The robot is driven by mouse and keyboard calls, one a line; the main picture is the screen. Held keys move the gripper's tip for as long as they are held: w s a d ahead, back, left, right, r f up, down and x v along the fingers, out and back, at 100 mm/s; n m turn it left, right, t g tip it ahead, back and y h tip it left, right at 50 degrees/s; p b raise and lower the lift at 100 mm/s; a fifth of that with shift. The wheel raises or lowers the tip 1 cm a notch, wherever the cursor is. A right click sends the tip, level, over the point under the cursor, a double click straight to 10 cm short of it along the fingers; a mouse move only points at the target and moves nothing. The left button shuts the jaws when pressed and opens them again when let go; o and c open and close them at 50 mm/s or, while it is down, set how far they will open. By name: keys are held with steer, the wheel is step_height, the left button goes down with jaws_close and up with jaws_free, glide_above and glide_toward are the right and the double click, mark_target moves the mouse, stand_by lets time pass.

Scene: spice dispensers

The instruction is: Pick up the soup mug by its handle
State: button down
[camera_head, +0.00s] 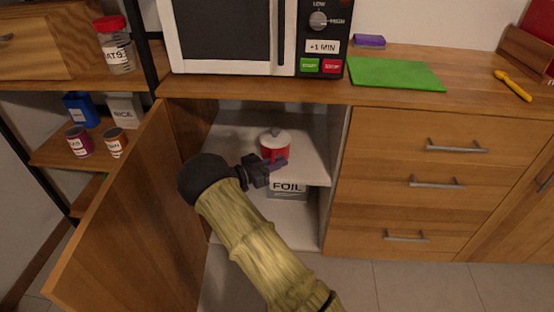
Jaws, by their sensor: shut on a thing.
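The soup mug (276,147) is red with a pale lid that has a small knob. It stands upright on, or just above, the upper shelf (310,161) inside the open cabinet; I cannot tell which. My gripper (277,164) reaches in from the left and is at the mug's front lower side. It is shut on the mug, seemingly at the handle. The handle itself is hidden by the dark fingers.
The open cabinet door (125,215) is left of my arm. A foil box (287,188) sits below on the lower shelf. The counter above holds a microwave (240,38) and a green board (396,74). Drawers (430,180) are to the right.

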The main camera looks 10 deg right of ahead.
step_height(320, 180, up, 10)
steer(key=p, duration=0.4)
steer(key=shift+d, duration=0.15)
steer(key=shift+f, duration=0.15)
steer(key=shift+s+d, duration=0.1)
steer(key=shift+d, duration=0.05)
